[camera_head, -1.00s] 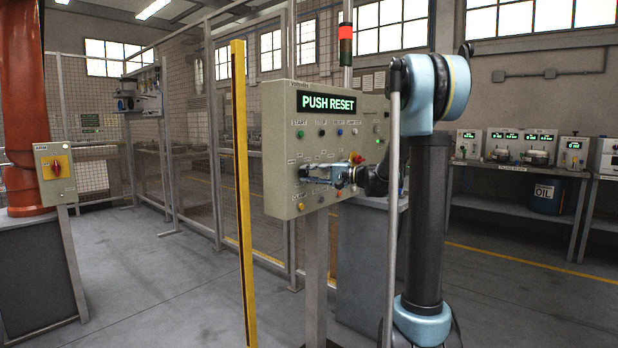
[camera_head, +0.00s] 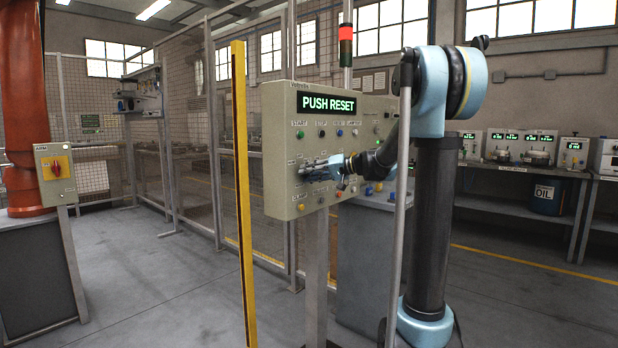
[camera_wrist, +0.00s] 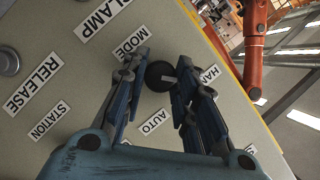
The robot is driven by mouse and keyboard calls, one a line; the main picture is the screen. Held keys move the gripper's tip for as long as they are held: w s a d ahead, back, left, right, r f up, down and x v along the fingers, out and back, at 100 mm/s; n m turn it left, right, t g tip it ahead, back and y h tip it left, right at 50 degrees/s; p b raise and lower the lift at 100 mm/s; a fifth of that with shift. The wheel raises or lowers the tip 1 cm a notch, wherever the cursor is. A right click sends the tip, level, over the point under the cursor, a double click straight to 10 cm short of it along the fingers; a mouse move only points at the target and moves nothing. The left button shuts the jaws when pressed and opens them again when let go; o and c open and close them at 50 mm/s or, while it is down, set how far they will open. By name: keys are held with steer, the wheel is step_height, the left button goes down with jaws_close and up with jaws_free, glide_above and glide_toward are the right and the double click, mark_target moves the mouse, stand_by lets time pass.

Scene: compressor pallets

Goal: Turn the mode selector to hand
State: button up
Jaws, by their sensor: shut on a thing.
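The mode selector is a dark round knob (camera_wrist: 160,76) on the beige panel (camera_wrist: 60,125), between the labels MODE, HAND and AUTO in the wrist view. A light pointer mark on it is turned toward the HAND side. My gripper (camera_wrist: 160,85) is shut on the knob, with one finger on each side of it. In the head view my gripper (camera_head: 308,168) is at the face of the control panel (camera_head: 277,185), and it hides the knob there. The panel's display (camera_head: 326,103) reads PUSH RESET.
Several buttons, including a green START button (camera_head: 300,134), sit above my gripper, and a yellow button (camera_head: 300,207) is below. A yellow post (camera_head: 243,180) stands left of the panel.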

steer(key=shift+f+n+h, duration=0.1)
steer(key=shift+n+h, duration=0.2)
steer(key=shift+n, duration=0.1)
stand_by(0.3)
steer(key=o, duration=1)
steer(key=shift+o, duration=0.2)
steer(key=v, duration=1.2)
